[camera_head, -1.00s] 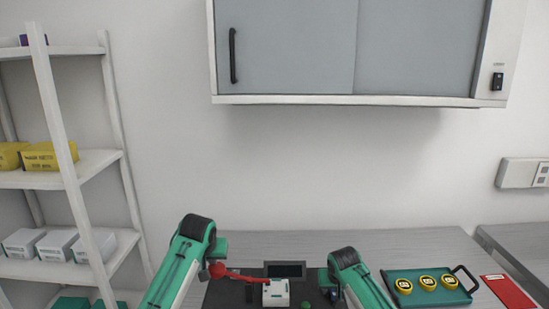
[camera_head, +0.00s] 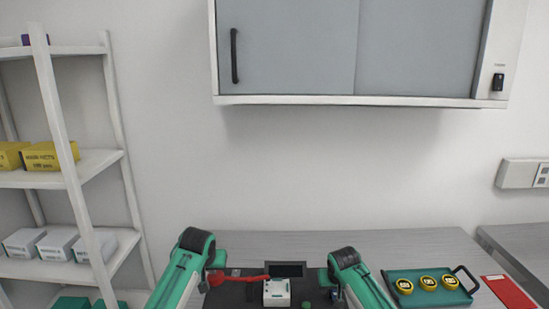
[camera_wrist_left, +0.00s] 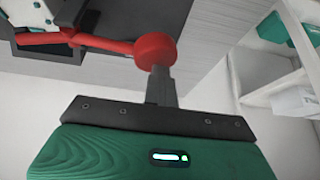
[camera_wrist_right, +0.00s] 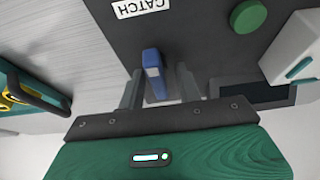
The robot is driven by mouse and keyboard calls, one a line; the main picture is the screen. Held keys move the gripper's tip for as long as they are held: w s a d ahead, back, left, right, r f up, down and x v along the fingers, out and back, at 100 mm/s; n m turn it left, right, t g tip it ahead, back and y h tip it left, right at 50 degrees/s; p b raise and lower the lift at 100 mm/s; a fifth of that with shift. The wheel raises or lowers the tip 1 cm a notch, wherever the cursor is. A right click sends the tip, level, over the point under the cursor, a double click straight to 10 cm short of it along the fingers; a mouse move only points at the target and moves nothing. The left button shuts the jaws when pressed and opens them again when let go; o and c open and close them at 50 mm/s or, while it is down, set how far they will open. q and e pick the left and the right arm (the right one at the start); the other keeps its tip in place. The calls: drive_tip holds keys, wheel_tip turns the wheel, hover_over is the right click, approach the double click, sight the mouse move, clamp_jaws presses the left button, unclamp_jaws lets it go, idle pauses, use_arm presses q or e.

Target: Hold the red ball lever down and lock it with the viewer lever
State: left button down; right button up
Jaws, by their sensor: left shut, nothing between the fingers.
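The red ball (camera_head: 216,278) is on the end of a red lever arm at the left of the dark instrument base. In the left wrist view the red ball (camera_wrist_left: 155,50) is at the fingertips of my left gripper (camera_wrist_left: 161,70). These fingers are shut with nothing between them and appear to press on the ball. A blue lever (camera_wrist_right: 153,75), likely the viewer lever, stands by the CATCH label (camera_wrist_right: 140,7). The open fingers of my right gripper (camera_wrist_right: 160,72) are on either side of it, with gaps visible. In the head view my right arm partly hides this spot.
A white block (camera_head: 276,293) and a dark screen (camera_head: 286,269) are on the instrument base. A green knob (camera_wrist_right: 248,16) is close to my right gripper. A green tray (camera_head: 405,276) with yellow round items is to the right, beside a red booklet (camera_head: 508,292).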

sight(214, 276)
use_arm(q)
drive_tip(key=shift+d+f, duration=0.15)
drive_tip(key=shift+f, duration=1.5)
use_arm(e)
drive_tip(key=c, duration=0.5)
use_arm(q)
drive_tip(key=shift+d, duration=0.1)
use_arm(e)
drive_tip(key=shift+n+y, duration=0.9)
drive_tip(key=shift+n, duration=1.5)
drive_tip(key=n, duration=0.2)
drive_tip(key=n+g+y, duration=0.1)
drive_tip(key=n, duration=0.1)
drive_tip(key=shift+n+g+y, duration=0.3)
drive_tip(key=shift+n, duration=0.1)
